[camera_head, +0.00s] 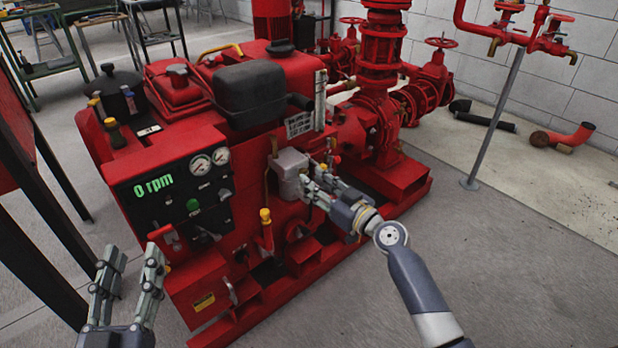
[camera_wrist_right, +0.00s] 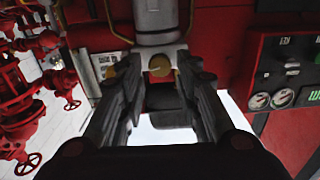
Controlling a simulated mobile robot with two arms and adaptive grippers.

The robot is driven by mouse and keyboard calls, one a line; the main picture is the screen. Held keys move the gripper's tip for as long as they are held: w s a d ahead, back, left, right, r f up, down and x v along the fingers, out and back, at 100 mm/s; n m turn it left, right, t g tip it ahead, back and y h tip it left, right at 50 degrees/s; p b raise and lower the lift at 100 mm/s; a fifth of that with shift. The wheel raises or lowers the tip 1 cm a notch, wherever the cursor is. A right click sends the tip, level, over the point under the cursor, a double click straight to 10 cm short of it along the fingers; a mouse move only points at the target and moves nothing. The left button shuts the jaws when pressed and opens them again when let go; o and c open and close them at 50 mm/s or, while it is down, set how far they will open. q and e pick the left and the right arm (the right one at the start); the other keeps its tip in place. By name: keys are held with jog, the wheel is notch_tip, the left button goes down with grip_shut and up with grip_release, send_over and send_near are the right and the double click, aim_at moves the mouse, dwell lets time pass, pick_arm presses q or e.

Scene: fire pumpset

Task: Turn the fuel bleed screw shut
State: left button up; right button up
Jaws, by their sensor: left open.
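The grey metal fuel filter housing (camera_head: 289,172) sits on the side of the red pumpset, right of the gauge panel. In the right wrist view the housing (camera_wrist_right: 156,22) is at top centre. A round brass screw head (camera_wrist_right: 160,66), which looks like the fuel bleed screw, shows below it. My right gripper (camera_wrist_right: 158,70) has its fingers spread on both sides of the screw, with gaps visible. In the head view my right gripper (camera_head: 311,178) is against the right side of the housing and hides the screw. My left gripper (camera_head: 131,268) is open and empty at lower left, apart from the pumpset.
The control panel (camera_head: 170,190) reads 0 rpm. A yellow-topped red lever (camera_head: 266,225) stands below the housing. Red pipes and valves (camera_head: 384,100) rise behind my right gripper. The floor (camera_head: 510,270) at right is clear. A dark-legged red stand (camera_head: 30,170) is at far left.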

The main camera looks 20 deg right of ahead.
pick_arm(q)
jog(key=shift+r, duration=0.3)
pick_arm(e)
jog(key=shift+x, duration=1.45)
grip_shut()
